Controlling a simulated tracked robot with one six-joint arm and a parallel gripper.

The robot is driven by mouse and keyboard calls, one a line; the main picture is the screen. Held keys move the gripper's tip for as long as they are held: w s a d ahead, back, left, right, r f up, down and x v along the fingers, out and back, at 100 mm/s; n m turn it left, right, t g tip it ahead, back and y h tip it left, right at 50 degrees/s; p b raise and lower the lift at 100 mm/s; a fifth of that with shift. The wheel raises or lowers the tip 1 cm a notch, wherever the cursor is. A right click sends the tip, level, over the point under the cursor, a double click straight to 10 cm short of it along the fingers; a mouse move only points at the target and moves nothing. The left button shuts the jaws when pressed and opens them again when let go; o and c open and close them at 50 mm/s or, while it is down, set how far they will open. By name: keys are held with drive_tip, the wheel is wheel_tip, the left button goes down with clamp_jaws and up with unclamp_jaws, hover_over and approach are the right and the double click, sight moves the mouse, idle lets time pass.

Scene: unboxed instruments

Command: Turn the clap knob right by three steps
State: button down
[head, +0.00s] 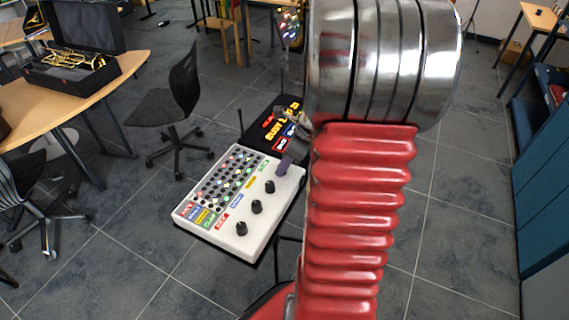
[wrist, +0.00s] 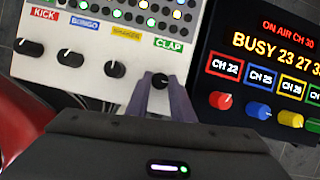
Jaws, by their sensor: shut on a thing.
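The white drum machine (head: 213,214) stands on a stand, with a grid of lit dots and a row of black knobs. It also shows in the wrist view (wrist: 100,84). The clap knob (wrist: 160,81) is black with a small white mark and sits below the green CLAP label (wrist: 168,44). My gripper (wrist: 161,88) has its two purple fingers on either side of this knob and is shut on it. In the head view my gripper (head: 284,166) is at the machine's right end and hides the clap knob.
The kick knob (wrist: 28,47), bongo knob (wrist: 70,57) and a third knob (wrist: 115,69) stand in line to the left. A black box (wrist: 262,60) with a lit "BUSY" display and coloured knobs stands close on the right. A black chair (head: 170,105) is behind.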

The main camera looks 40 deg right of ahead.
drive_tip(key=shift+a+m, duration=0.1)
drive_tip(key=shift+m, duration=0.4)
drive_tip(key=c, duration=1.6)
unclamp_jaws()
drive_tip(key=shift+o, duration=0.2)
drive_tip(key=shift+r, duration=0.15)
drive_tip(key=v, duration=1.3)
drive_tip(key=shift+a+r, duration=0.2)
drive_tip(key=shift+r, duration=0.05)
drive_tip(key=shift+s, duration=0.25)
